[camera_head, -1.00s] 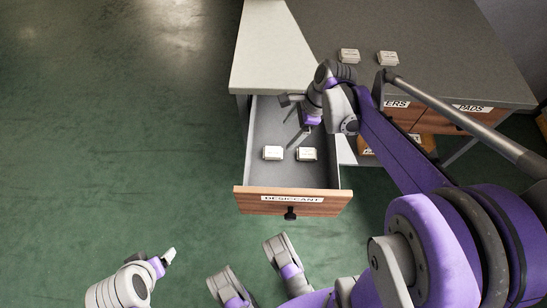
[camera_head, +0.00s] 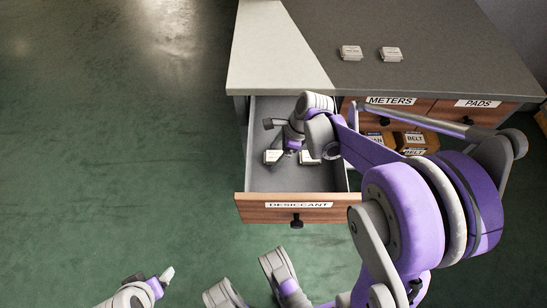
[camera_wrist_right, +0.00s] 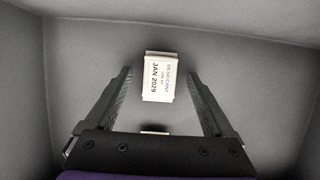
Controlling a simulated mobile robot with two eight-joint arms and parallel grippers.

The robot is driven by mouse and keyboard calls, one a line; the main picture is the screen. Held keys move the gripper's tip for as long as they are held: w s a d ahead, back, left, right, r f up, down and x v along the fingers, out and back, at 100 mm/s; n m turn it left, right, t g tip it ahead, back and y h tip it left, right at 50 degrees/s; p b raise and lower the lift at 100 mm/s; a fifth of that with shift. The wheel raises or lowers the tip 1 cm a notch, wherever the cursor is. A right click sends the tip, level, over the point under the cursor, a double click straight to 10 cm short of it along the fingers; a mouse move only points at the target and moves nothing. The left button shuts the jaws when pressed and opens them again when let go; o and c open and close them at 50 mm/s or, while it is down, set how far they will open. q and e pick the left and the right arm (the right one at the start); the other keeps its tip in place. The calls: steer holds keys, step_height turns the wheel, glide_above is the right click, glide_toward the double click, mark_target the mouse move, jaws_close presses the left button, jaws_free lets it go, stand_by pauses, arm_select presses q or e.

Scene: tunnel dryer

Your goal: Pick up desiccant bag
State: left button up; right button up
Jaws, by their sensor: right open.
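Two small white desiccant bags lie in the open drawer: the left bag (camera_head: 272,156) and the right bag (camera_head: 308,158), both partly covered by my right arm. In the right wrist view one desiccant bag (camera_wrist_right: 159,77), printed "JAN 2029", lies on the drawer floor between and beyond the fingertips, apparently untouched. Part of another bag (camera_wrist_right: 155,131) shows above the gripper's palm. My right gripper (camera_wrist_right: 159,75) is open and empty, pointing down inside the drawer; it also shows in the head view (camera_head: 290,152). My left gripper (camera_head: 165,277) is low at the left, its jaw opening unclear.
The drawer (camera_head: 262,180) labelled DESICCANT is pulled out, with walls around my right gripper. Two similar white packs, left (camera_head: 351,53) and right (camera_head: 391,54), lie on the counter (camera_head: 440,70). METERS and PADS drawers are at right. Open green floor lies left.

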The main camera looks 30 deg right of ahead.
jaws_close()
stand_by(0.5)
